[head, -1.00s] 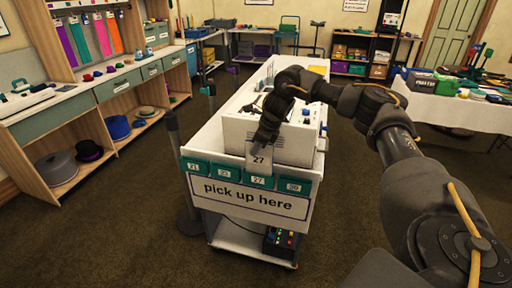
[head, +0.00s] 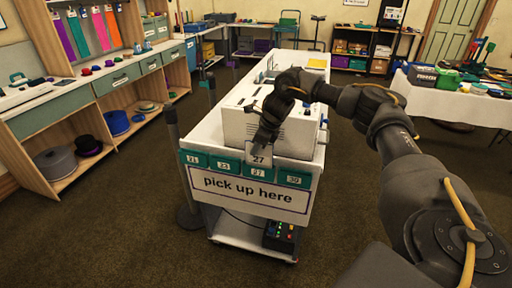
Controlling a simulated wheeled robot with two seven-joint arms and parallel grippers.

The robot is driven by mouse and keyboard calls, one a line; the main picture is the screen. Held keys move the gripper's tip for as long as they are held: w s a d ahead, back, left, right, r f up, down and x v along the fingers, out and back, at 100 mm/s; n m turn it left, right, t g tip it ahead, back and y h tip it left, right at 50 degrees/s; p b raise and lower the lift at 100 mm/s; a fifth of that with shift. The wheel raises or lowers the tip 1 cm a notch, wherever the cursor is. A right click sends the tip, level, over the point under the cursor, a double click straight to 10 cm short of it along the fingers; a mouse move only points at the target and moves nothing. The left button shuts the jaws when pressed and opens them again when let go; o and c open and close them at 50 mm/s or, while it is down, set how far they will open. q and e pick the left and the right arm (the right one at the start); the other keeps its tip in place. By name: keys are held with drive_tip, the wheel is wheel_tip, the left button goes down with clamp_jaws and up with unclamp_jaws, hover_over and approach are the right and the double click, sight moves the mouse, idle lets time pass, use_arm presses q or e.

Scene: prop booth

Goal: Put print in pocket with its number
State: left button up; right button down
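A grey-white print (head: 259,153) marked 27 is held by my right gripper (head: 264,140), which is shut on its upper part. The print hangs upright at the front of the white cart. Its lower edge meets the top of the green pocket marked 27 (head: 257,177); I cannot tell whether it is inside or just in front. The other green pockets in the row are marked 21 (head: 193,159), 23 (head: 223,166) and 30 (head: 293,179). My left gripper is not in view.
A white printer-like box (head: 290,127) stands on the cart right behind the pockets. A "pick up here" sign (head: 246,190) hangs below them. A dark post (head: 175,165) stands at the cart's left. The floor in front is clear.

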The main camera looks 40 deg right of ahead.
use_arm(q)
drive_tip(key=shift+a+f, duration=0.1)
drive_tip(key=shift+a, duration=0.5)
use_arm(e)
drive_tip(key=shift+f, duration=0.3)
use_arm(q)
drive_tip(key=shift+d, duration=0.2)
use_arm(e)
drive_tip(key=c, duration=1.7)
unclamp_jaws()
drive_tip(key=shift+o, duration=0.7)
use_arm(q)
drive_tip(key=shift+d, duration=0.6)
use_arm(e)
drive_tip(key=shift+r, duration=0.1)
